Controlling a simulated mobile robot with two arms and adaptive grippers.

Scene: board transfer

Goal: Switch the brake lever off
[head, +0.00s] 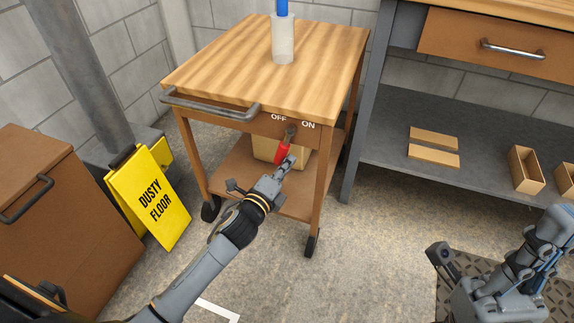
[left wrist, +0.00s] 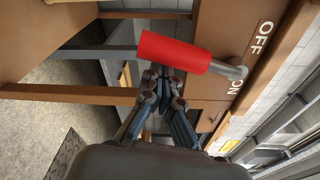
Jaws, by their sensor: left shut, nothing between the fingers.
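The brake lever (head: 282,151) has a red grip on a metal shaft. It hangs from the front panel of the wooden cart (head: 228,62), between the labels OFF on the left and ON on the right, its lower end tilted slightly left. My left gripper (head: 287,162) is shut and empty, with its fingertips close by the grip's lower end. In the left wrist view the red grip (left wrist: 175,52) lies just beyond the closed fingertips (left wrist: 163,76); I cannot tell whether they touch. My right gripper (head: 550,238) is partly in view at the right edge; its fingertips are unclear.
A white cylinder (head: 283,42) with a blue top stands on the cart. A cardboard box sits on its lower shelf. A yellow DUSTY FLOOR sign (head: 150,197) and brown cabinet (head: 65,215) stand left. A workbench with a grey shelf (head: 400,150) stands right. Floor before the cart is open.

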